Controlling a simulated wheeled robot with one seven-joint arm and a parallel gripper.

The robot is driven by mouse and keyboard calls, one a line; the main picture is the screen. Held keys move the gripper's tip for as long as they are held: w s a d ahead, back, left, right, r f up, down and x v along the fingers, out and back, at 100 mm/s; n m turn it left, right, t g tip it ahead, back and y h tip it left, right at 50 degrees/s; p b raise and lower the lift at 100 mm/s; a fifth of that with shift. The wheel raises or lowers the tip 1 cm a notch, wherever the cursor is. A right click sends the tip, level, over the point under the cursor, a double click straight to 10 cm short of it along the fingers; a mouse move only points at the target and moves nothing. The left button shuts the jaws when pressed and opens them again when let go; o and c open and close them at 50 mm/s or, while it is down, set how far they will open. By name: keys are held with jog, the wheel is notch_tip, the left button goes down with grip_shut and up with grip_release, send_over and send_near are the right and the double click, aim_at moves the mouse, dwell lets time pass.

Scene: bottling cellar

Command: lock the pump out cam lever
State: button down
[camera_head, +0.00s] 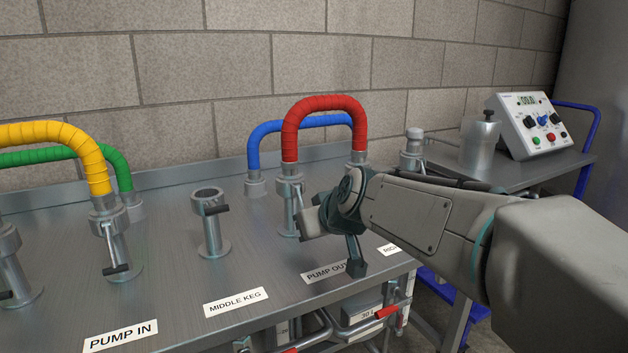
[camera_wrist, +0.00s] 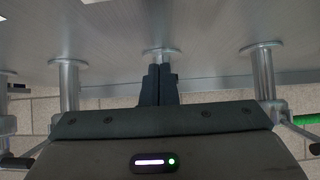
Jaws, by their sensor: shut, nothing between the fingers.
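The PUMP OUT label (camera_head: 325,272) lies on the steel bench top. Behind it stands the pump out fitting (camera_head: 289,190), a metal post with one end of the red hose (camera_head: 322,103) on top. A short piece of its cam lever (camera_head: 299,198) shows in the head view, angled downward. The rest of the lever and its grip are hidden by my wrist, so I cannot tell its full position. My gripper (camera_head: 357,268) is shut and empty, fingers pointing down, in front and right of this fitting. In the wrist view, the shut fingers (camera_wrist: 159,84) overlap a post.
The middle keg fitting (camera_head: 211,225) stands uncapped to the left, its black-gripped lever out sideways. Further left is the pump in fitting (camera_head: 110,235) under the yellow hose (camera_head: 60,135). A blue hose (camera_head: 290,125) arches behind. A side table (camera_head: 470,165) carries a control box (camera_head: 537,127).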

jog(key=shift+w+a+f, duration=0.15)
jog(key=shift+f, duration=0.1)
jog(key=shift+r, duration=0.15)
dwell(0.5)
